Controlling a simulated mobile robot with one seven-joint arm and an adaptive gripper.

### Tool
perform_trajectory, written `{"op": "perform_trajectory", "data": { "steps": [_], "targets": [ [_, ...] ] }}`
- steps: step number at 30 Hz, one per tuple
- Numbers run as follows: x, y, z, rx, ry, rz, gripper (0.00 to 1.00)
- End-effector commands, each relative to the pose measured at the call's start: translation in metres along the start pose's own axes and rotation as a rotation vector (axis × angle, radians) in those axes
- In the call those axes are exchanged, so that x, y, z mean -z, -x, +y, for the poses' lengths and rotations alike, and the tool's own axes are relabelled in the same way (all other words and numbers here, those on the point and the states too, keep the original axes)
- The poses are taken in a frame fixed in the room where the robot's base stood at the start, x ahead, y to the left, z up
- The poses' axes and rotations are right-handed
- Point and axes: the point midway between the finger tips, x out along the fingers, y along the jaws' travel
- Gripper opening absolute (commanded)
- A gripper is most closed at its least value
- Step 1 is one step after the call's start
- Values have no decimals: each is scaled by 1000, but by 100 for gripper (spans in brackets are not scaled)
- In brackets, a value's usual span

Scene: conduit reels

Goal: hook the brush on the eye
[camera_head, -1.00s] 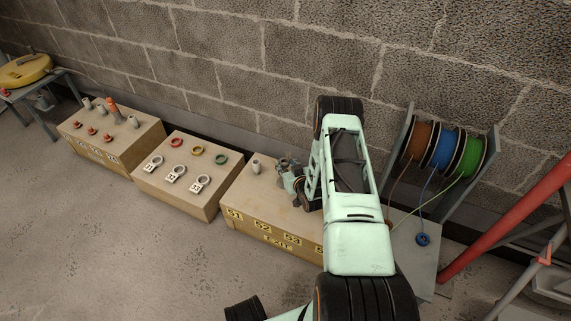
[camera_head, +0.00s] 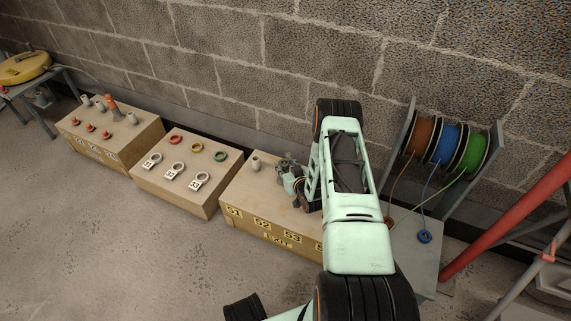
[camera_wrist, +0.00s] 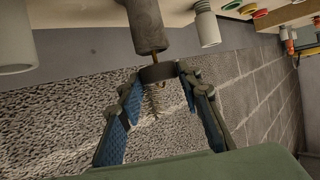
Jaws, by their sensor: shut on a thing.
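My gripper (camera_wrist: 160,78) is shut on a dark round collar (camera_wrist: 158,72) in the wrist view. A thin brass-coloured stem (camera_wrist: 155,57) runs from the collar to a grey cylinder (camera_wrist: 145,27). A pale coiled or bristly part (camera_wrist: 155,101), which looks like the brush, shows between the blue-padded fingers. In the head view my gripper (camera_head: 290,178) is over the crate marked 51 to 53 (camera_head: 250,208); what it holds is too small to make out there. I cannot tell which part is the eye.
Brown, blue and green reels (camera_head: 442,146) stand at right, their cords hanging to a grey plate with a blue ring (camera_head: 424,237). A pale cylinder (camera_head: 255,162) stands near my gripper. Crates with rings (camera_head: 190,200) and cylinders (camera_head: 120,155) stand left. A red pole (camera_head: 510,225) slants at right.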

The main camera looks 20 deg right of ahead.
Motion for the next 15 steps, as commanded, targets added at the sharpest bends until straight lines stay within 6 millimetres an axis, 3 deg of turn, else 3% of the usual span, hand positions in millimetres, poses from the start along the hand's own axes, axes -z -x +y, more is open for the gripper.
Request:
{"op": "perform_trajectory", "data": {
  "steps": [15],
  "targets": [
    [-12,-5,0,0,0,0,12]
  ]
}}
